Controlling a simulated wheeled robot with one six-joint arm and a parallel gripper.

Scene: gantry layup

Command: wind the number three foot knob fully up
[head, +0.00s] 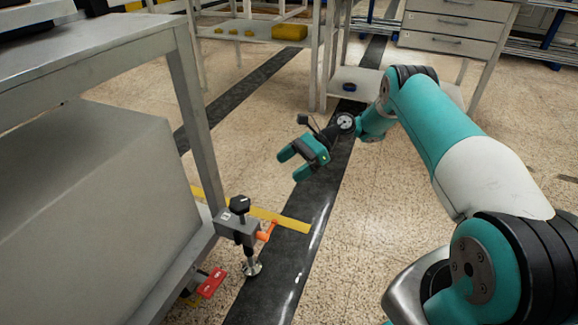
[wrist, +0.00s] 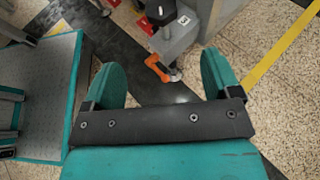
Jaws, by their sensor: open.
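A black foot knob (head: 239,204) sits on top of a grey bracket (head: 232,229) at the corner of the grey bench frame. In the wrist view the knob (wrist: 160,12) and orange lever (wrist: 157,68) show beyond my open fingers (wrist: 161,74).
A red tag (head: 211,283) hangs low beside the foot. The bench leg (head: 190,100) and large grey panel (head: 95,220) stand close on the left. A yellow floor strip (head: 285,220) runs behind the foot. A drawer cabinet (head: 455,25) stands behind.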

